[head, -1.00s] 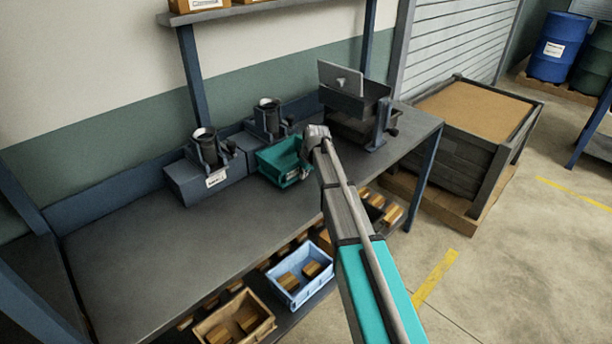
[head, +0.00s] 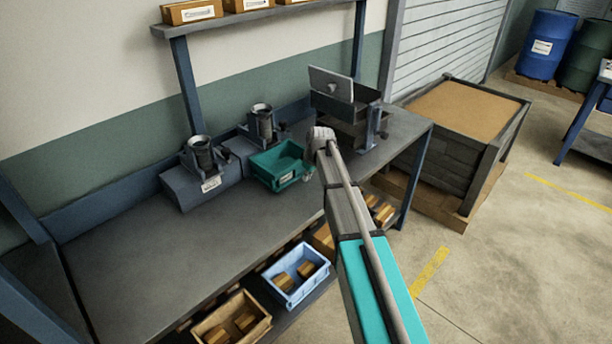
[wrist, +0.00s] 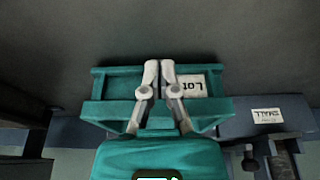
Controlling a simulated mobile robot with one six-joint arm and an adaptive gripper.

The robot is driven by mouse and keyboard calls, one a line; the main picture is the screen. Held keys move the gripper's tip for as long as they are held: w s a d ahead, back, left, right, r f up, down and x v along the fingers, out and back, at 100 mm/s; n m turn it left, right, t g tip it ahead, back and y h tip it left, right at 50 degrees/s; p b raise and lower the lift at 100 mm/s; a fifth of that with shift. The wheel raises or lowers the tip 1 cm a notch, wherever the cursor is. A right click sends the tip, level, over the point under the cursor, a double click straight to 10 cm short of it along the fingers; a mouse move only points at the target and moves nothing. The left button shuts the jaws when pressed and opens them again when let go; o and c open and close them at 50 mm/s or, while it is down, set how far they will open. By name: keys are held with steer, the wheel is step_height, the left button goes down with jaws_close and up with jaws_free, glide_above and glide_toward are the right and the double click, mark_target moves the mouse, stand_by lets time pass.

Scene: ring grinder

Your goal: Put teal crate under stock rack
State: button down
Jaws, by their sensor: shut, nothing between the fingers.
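The teal crate (head: 262,176) stands upright on the grey bench, in front of the right-hand dark machine. The wrist view also shows the crate (wrist: 105,87), with a white "Lot" label (wrist: 192,86). My gripper (wrist: 160,70) is shut with its fingertips together and empty. Its fingers overlap the crate in the wrist view; I cannot tell if they touch it. In the head view my arm mostly hides the gripper, right of the crate. A dark two-level stand (head: 345,105) is on the bench to the right. I cannot tell for sure whether it is the stock rack.
Two dark machines with cups, left (head: 201,178) and right (head: 262,125), stand at the bench's back. Boxes (head: 190,12) sit on an overhead shelf. A blue bin (head: 296,290) and a tan bin (head: 232,318) are below the bench. The bench's left part is clear.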

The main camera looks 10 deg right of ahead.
steer(key=p+v, duration=0.5)
steer(key=v, duration=0.1)
stand_by(0.3)
stand_by(0.5)
steer(key=s+m+g+h, duration=0.2)
steer(key=s+m, duration=0.5)
steer(key=s, duration=2.2)
steer(key=shift+d+f+g, duration=0.25)
steer(key=shift+f+g, duration=0.1)
steer(key=shift+g, duration=0.05)
